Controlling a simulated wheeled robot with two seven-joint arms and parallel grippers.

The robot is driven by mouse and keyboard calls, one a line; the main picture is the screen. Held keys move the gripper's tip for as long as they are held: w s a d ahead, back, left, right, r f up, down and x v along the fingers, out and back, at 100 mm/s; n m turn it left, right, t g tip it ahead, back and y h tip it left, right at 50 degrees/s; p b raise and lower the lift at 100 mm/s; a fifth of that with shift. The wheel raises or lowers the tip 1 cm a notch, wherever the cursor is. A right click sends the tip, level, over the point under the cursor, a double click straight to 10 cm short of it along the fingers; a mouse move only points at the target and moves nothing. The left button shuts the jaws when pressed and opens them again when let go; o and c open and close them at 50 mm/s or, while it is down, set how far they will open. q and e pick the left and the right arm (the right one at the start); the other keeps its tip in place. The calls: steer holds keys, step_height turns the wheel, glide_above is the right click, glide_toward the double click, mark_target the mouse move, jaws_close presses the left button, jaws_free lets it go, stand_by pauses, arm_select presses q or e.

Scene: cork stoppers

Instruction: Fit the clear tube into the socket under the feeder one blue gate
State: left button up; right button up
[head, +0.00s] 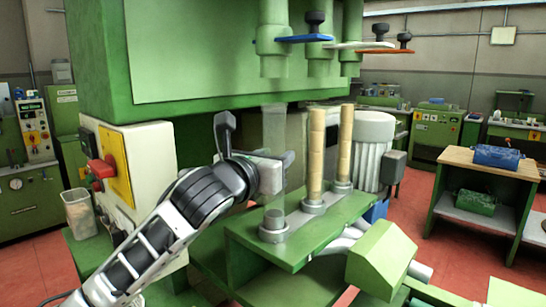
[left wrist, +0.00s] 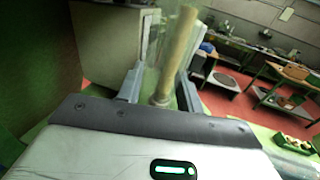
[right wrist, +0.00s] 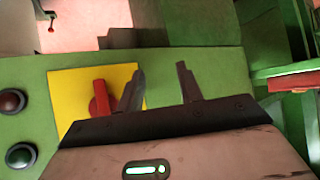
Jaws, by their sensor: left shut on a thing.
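The clear tube (head: 273,135) stands about upright below the feeder one pipe (head: 273,45) with the blue gate (head: 305,39). My left gripper (head: 276,172) is shut on the tube around its middle; in the left wrist view the see-through tube (left wrist: 153,65) is between the fingers. The tube's lower end is at the grey socket (head: 273,233) with a dark centre peg (head: 273,217); I cannot tell whether it is seated. Its top is apart from the feeder pipe. My right gripper (right wrist: 160,88) is open and empty, showing only in the right wrist view.
Two cork-filled tubes (head: 316,155) (head: 344,147) stand in sockets to the right on the green shelf (head: 300,245). White and orange gates (head: 385,51) are above. A panel with a red switch (right wrist: 100,100) faces my right gripper.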

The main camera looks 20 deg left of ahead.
arm_select(q)
steer(key=shift+f, duration=0.65)
steer(key=o, duration=1.1)
